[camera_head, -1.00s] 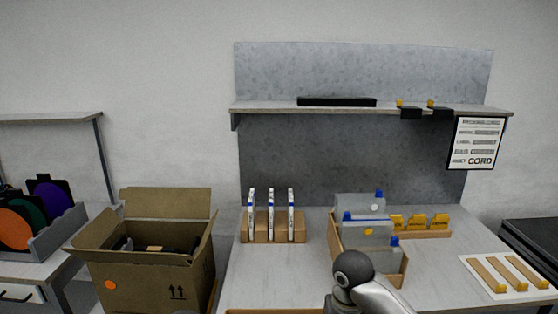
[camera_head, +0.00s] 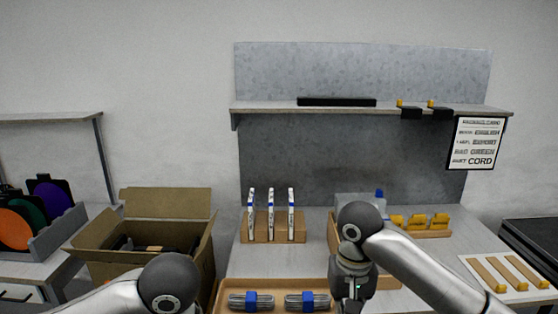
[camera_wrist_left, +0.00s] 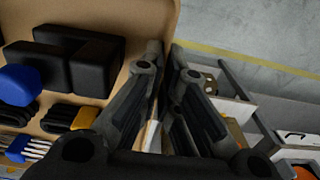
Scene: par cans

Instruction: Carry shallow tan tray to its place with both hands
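The shallow tan tray (camera_head: 268,283) is at the bottom of the head view, its near part cut off. Two grey bundles with blue bands (camera_head: 251,301) lie in it. In the left wrist view the tray (camera_wrist_left: 118,15) also holds black blocks (camera_wrist_left: 95,69) and dark coils with a yellow band. My left gripper (camera_wrist_left: 160,66) is closed on the tray's side wall, one finger each side; the head view shows only its arm. My right gripper (camera_head: 350,306) is at the tray's right end, pointing down and seemingly closed on that wall; its fingertips are mostly cut off.
An open cardboard box (camera_head: 160,206) stands left of the workbench. On the bench are a holder with white upright pieces (camera_head: 272,228), a tan bin (camera_head: 333,232) partly behind my right arm, yellow cards (camera_head: 420,222) and a white board with tan strips (camera_head: 507,275). A shelf (camera_head: 270,107) runs above.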

